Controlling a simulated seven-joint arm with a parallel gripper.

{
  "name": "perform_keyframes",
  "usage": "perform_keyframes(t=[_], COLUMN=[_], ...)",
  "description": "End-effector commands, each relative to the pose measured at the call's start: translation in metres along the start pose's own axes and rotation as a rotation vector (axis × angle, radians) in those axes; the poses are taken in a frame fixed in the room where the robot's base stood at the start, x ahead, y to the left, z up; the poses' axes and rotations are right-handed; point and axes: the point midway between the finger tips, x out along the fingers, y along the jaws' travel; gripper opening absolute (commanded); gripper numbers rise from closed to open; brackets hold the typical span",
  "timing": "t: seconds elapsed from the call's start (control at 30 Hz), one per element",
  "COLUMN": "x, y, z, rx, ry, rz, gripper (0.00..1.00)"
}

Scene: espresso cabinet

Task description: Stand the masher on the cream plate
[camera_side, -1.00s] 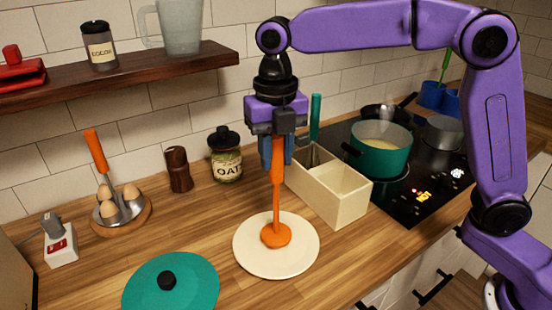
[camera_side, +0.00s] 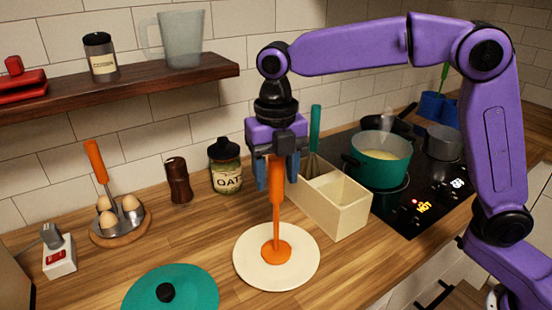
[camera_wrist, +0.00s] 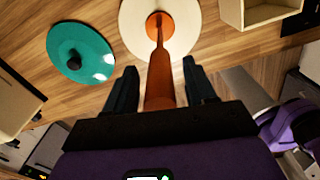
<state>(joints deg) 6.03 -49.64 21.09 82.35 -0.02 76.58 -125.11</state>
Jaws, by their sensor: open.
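The orange masher (camera_side: 276,205) stands upright on the cream plate (camera_side: 300,272), its round foot flat near the plate's middle. My gripper (camera_side: 275,185) is above the plate with its fingers apart, one on each side of the masher's handle. In the wrist view the masher (camera_wrist: 160,75) rises between the two open fingers of my gripper (camera_wrist: 163,85), with gaps on both sides. The cream plate (camera_wrist: 185,35) shows beneath it there.
A teal lid (camera_side: 190,280) lies left of the plate. A cream two-part box (camera_side: 345,215) holding a teal-handled whisk stands close on the right. Behind are an oat jar (camera_side: 227,175) and a brown mill (camera_side: 179,185). A teal pot (camera_side: 378,165) steams on the hob.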

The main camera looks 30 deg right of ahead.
Motion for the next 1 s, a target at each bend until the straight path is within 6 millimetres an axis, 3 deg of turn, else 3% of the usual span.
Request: perform_keyframes(t=[0.17, 0.6, 1.0], x=[-0.019, -0.098, -0.122], y=[0.001, 0.001, 0.000], z=[0.001, 0.000, 0.000], rx=[0.001, 0.000, 0.001], ry=[-0.003, -0.002, -0.001], rz=[0.005, 0.003, 0.001], gripper=[0.55, 0.55, 0.55])
